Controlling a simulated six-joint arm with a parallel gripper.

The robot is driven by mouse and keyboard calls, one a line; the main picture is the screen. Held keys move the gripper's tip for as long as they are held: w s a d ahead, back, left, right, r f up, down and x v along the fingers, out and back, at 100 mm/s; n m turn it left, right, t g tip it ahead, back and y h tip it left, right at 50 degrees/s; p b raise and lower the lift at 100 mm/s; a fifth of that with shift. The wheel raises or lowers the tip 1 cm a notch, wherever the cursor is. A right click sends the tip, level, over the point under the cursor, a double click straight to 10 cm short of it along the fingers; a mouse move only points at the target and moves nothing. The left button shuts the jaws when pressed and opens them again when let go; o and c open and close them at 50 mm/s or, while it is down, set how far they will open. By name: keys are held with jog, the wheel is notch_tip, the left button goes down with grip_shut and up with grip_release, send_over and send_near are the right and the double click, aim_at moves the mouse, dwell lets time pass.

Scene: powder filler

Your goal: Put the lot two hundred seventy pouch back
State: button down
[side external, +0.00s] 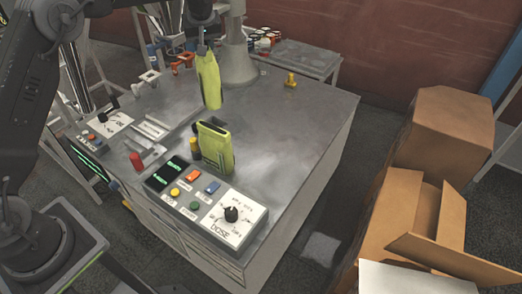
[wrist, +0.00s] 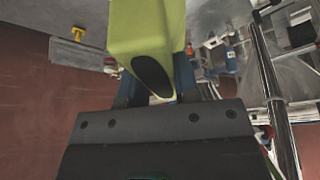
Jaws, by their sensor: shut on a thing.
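A yellow-green pouch (side external: 208,82) hangs upright from my gripper (side external: 202,48) over the far part of the grey machine top (side external: 290,125). In the wrist view my gripper (wrist: 155,88) is shut on this pouch (wrist: 147,32), which has a dark oval on its end. A second yellow-green pouch (side external: 216,148) stands near the control panel, apart from my gripper. No lot number can be read on either pouch, so I cannot tell which is lot two hundred seventy. Whether the held pouch touches the top is unclear.
The control panel with a dose dial (side external: 231,214) is at the front. A red cylinder (side external: 136,161) stands left of it. A small yellow knob (side external: 291,80) is on the far right of the top. Cardboard boxes (side external: 438,135) stand right. The top's right half is mostly clear.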

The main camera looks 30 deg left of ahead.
jog(key=s+d+m+t+h, duration=0.1)
jog(key=s+d+m, duration=0.15)
jog(key=d, duration=0.85)
jog(key=s+d+m+h, duration=0.1)
jog(key=s+d+m, duration=0.15)
jog(key=d, duration=0.95)
notch_tip(320, 180, down, 26)
jog(key=shift+m, duration=0.4)
jog(key=shift+r, duration=0.1)
jog(key=c, duration=0.9)
grip_release()
jog(key=shift+o, duration=0.2)
